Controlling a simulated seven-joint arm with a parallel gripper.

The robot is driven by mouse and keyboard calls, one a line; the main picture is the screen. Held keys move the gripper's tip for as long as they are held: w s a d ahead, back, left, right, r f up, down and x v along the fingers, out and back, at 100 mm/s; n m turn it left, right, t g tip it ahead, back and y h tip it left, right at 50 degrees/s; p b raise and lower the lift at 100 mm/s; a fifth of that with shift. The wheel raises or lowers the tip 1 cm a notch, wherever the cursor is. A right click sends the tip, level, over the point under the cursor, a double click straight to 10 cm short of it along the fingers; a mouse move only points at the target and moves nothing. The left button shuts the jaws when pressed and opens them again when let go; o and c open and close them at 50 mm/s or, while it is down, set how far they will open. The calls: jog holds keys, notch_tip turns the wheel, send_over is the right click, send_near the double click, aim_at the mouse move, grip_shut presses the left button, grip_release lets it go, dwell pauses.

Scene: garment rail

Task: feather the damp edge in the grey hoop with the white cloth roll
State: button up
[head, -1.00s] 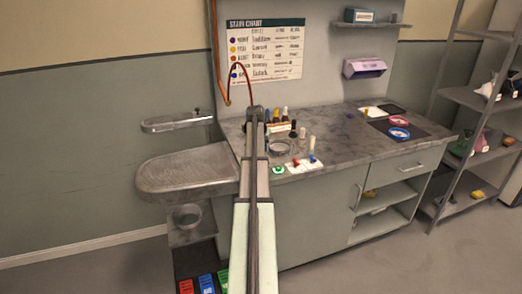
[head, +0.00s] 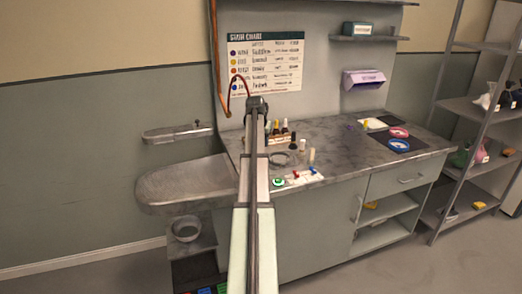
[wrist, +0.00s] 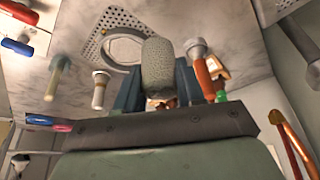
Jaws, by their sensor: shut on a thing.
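My gripper (wrist: 158,92) is shut on the white cloth roll (wrist: 158,58), a pale, rough-textured cylinder between the two dark fingers in the wrist view. The grey hoop (wrist: 107,44) lies on a perforated plate on the counter. The roll's tip overlaps the hoop's edge in the picture; I cannot tell if they touch. The hoop also shows in the head view (head: 281,160), just right of my arm. My gripper and the roll are hidden behind my arm there. No damp edge can be made out.
Small dropper bottles (head: 284,127) stand behind the hoop. A white card (head: 300,178) with red and blue sticks lies in front. A rounded metal board (head: 185,182) juts out left.

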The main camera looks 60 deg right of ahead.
jog(key=shift+r, duration=0.8)
jog(key=shift+s, duration=0.1)
jog(key=shift+s+d+f, duration=0.1)
jog(key=shift+s+d, duration=0.05)
jog(key=shift+s, duration=0.15)
jog(key=s+d+f+m+g+y, duration=0.1)
jog(key=s+d+f+m+g, duration=0.1)
jog(key=s+d+m, duration=0.4)
jog(key=shift+s+d+m+g, duration=0.2)
jog(key=shift+d+m+g, duration=0.5)
jog(key=shift+d+m, duration=0.85)
jog(key=shift+f, duration=0.2)
jog(key=shift+f, duration=2.8)
jog(key=shift+f, duration=0.7)
